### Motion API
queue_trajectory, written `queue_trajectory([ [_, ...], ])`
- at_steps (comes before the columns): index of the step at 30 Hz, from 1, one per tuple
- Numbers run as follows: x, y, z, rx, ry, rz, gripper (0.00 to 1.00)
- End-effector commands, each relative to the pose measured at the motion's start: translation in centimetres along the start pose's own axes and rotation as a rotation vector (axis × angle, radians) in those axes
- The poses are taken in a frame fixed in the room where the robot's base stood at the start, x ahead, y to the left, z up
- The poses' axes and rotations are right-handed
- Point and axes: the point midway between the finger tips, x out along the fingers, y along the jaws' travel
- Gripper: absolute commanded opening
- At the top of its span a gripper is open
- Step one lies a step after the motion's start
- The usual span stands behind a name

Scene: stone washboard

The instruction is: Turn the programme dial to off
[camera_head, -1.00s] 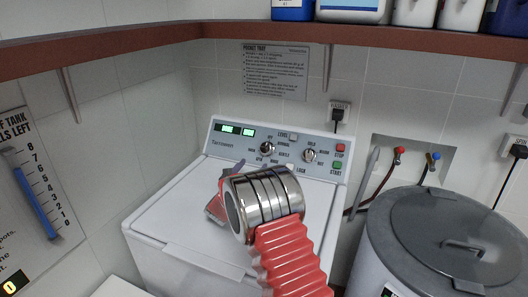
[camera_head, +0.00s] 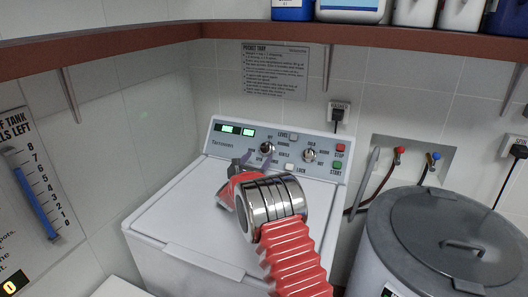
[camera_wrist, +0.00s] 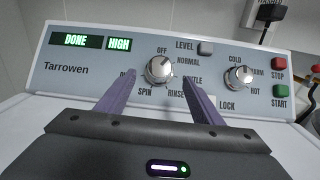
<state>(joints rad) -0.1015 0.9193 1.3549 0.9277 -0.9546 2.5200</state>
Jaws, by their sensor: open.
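The fingers cover part of the labels at left and right. In the head view my gripper (camera_head: 254,161) is just in front of the panel.
A second knob (camera_wrist: 238,77) for temperature sits to the right, with red STOP (camera_wrist: 278,63) and green START (camera_wrist: 280,89) buttons beyond. A LEVEL button (camera_wrist: 205,48) is between the knobs. The display (camera_wrist: 76,41) reads DONE. A shelf (camera_head: 225,34) runs above; a grey-lidded drum (camera_head: 415,218) stands right.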

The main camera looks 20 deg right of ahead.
Motion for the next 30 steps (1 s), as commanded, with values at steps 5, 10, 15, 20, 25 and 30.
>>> queue_trajectory([
  [5,2.2,-0.1,0.0,0.0,-0.001,-0.001,0.61],
  [10,3.9,-0.1,0.0,0.0,-0.001,-0.001,0.61],
  [15,5.6,-0.1,0.0,0.0,-0.001,-0.001,0.61],
  [20,6.7,0.0,0.0,0.001,0.0,0.0,0.61],
  [25,7.3,-0.1,0.0,-0.001,-0.001,-0.001,0.61],
  [30,7.3,-0.1,0.0,-0.001,0.0,0.0,0.61],
])
